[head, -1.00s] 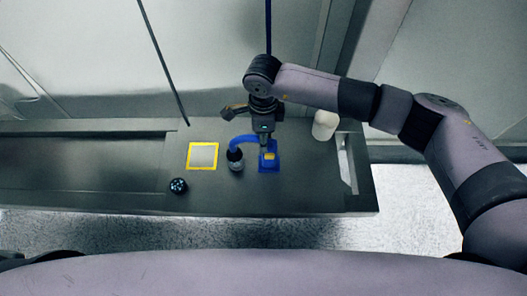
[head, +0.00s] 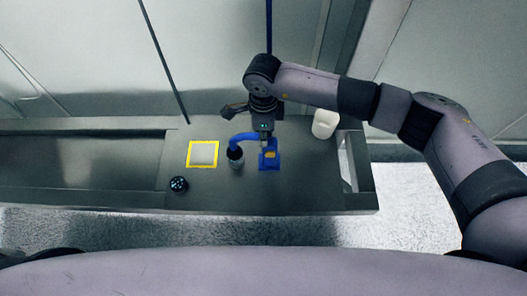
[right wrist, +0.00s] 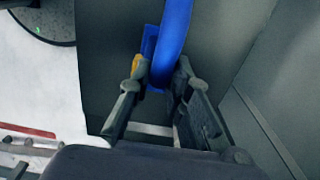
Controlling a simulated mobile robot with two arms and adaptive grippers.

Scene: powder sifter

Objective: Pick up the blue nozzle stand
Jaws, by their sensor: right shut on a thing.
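My right gripper (head: 265,143) comes down from above and is shut on the stand's upright part. In the right wrist view the blue stand (right wrist: 172,45) runs between the two fingers (right wrist: 160,75), one on each side. I cannot tell whether the base is lifted off the table. My left gripper is not in view.
A yellow-framed pale square (head: 202,154) lies left of the bottle, with a round dark object (head: 179,184) nearer the front. A white cylinder (head: 325,124) stands at the back right. The table's front right part (head: 310,190) is clear.

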